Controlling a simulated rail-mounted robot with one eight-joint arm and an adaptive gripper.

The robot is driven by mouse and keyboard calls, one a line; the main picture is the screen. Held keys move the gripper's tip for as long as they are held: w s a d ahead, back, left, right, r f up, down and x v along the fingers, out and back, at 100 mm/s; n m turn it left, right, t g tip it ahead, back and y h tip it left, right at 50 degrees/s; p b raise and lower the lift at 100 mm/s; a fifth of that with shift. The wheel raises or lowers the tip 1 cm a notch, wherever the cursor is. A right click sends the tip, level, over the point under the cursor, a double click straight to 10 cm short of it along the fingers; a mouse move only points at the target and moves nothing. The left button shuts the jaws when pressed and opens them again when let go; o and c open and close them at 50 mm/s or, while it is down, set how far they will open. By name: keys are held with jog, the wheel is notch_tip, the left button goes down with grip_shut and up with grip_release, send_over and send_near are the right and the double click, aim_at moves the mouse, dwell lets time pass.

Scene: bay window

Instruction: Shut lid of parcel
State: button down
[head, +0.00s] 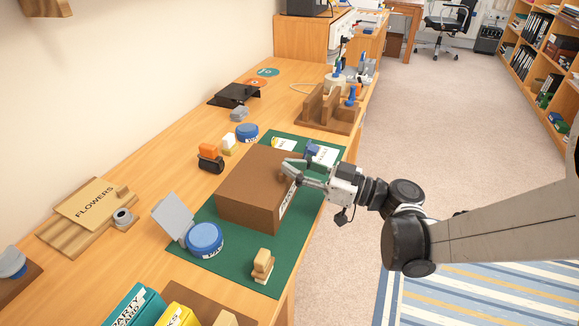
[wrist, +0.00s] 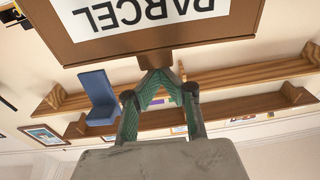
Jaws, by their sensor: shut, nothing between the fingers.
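The parcel (head: 245,205) is a brown box on the green mat (head: 222,268). Its lid (head: 262,168) looks flat across the top in the head view; whether a thin gap is left under it I cannot tell. My gripper (head: 287,168) is at the lid's right edge, with its fingers reaching in from the right. In the wrist view the closed fingertips (wrist: 159,76) are right at a small brown tab (wrist: 146,62) on the edge of the parcel, which shows its white PARCEL label (wrist: 150,20) upside down. They hold nothing. Contact with the tab is unclear.
A blue-lidded round tin (head: 205,238) and a grey upright plate (head: 173,217) stand left of the parcel. A wooden stamp (head: 263,265) is in front. A wooden rack (head: 327,112) stands behind. The floor right of the desk is clear.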

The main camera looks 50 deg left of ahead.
jog(key=r+p+v, duration=0.1)
jog(key=p+v, duration=0.2)
jog(key=v, duration=0.6)
jog(key=shift+d+r, duration=0.25)
jog(key=shift+r, duration=0.1)
jog(key=shift+w+p, duration=0.1)
jog(key=shift+p, duration=0.2)
